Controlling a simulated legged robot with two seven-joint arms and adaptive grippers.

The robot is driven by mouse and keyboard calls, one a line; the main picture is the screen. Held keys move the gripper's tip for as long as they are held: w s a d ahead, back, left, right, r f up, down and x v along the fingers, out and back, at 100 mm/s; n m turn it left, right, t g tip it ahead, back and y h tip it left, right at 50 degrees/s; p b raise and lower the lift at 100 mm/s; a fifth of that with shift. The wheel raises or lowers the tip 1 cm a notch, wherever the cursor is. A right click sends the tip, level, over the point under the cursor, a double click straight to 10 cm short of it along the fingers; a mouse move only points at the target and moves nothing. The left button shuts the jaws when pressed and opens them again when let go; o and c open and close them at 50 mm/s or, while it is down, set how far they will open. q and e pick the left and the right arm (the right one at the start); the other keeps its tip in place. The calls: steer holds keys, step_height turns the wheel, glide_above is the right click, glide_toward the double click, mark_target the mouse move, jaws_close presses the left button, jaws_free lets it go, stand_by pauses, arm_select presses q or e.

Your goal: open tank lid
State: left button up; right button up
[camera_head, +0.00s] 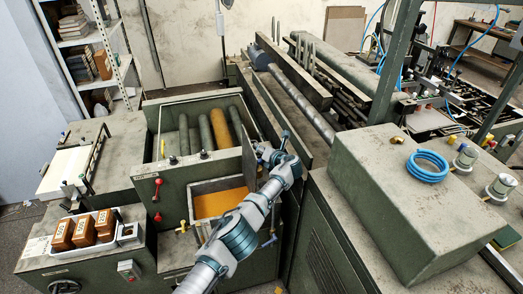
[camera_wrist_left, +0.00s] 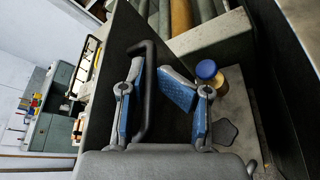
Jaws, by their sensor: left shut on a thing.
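The tank (camera_head: 190,214) with orange liquid (camera_head: 220,203) is uncovered in the middle of the head view. Its dark green lid (camera_head: 249,158) stands raised at the tank's right side, roughly upright. My left gripper (camera_head: 271,153) is at the lid's right face. In the left wrist view the lid is a dark panel (camera_wrist_left: 122,42) with a black bar handle (camera_wrist_left: 150,88). My left gripper (camera_wrist_left: 160,88) has its blue-padded fingers at this handle and is shut on it. The exact contact is partly hidden. My right gripper is not in view.
Rollers (camera_head: 204,132) lie in an open trough behind the tank. A large green box (camera_head: 400,200) with a blue hose coil (camera_head: 427,166) is at right. Brown blocks (camera_head: 83,230) sit in a tray at left. A blue-capped jar (camera_wrist_left: 207,71) is near the right finger.

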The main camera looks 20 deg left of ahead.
arm_select(q)
steer(key=shift+r, duration=0.15)
steer(key=v, duration=1.2)
steer(key=shift+w, duration=0.1)
